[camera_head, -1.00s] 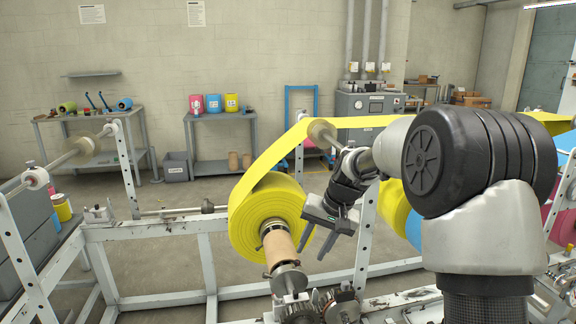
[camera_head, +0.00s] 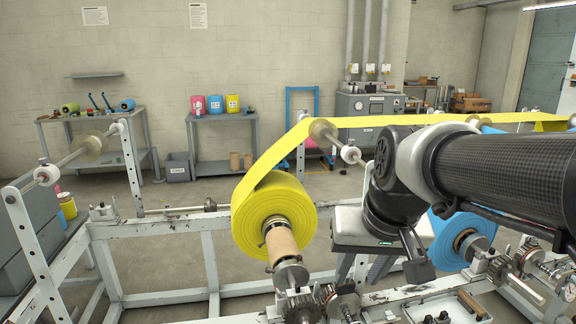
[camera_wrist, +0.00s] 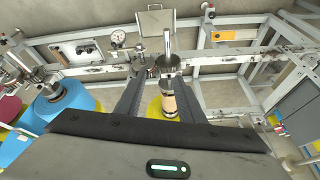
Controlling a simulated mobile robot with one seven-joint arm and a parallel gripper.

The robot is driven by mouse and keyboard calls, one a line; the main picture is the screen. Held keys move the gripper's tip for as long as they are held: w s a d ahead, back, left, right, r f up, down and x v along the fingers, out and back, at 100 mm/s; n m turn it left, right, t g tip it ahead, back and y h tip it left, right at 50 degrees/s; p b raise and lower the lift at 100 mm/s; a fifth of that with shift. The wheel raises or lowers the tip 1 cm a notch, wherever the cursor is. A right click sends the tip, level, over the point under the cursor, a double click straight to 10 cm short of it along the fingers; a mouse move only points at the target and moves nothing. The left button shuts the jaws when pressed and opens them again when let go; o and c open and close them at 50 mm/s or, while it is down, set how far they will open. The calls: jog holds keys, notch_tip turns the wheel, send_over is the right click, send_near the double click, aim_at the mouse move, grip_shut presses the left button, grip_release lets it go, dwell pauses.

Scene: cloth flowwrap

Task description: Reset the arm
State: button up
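My gripper (camera_head: 362,268) hangs low to the right of the yellow roll in the head view, partly hidden by my own wrist. In the wrist view my gripper (camera_wrist: 160,85) shows two dark fingers spread apart. Nothing is held between them. The yellow roll (camera_head: 250,217) sits on a spindle with a tan core (camera_head: 281,240). Its yellow web runs up over a roller (camera_head: 323,129) and off to the right. The roll (camera_wrist: 155,107) and its core (camera_wrist: 169,98) show beyond the fingers in the wrist view, partly hidden by them.
A blue roll (camera_head: 444,240) is mounted right of my gripper. The white machine frame (camera_head: 150,232) and a front rail with gears (camera_head: 302,306) surround this area. Benches stand along the back wall.

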jog(key=s+d+f+t, duration=0.1)
jog(key=s+d+f, duration=0.1)
jog(key=s, duration=0.8)
notch_tip(320, 180, up, 22)
jog(key=p, duration=2.1)
jog(key=shift+h+p, duration=0.3)
jog(key=shift+p, duration=0.05)
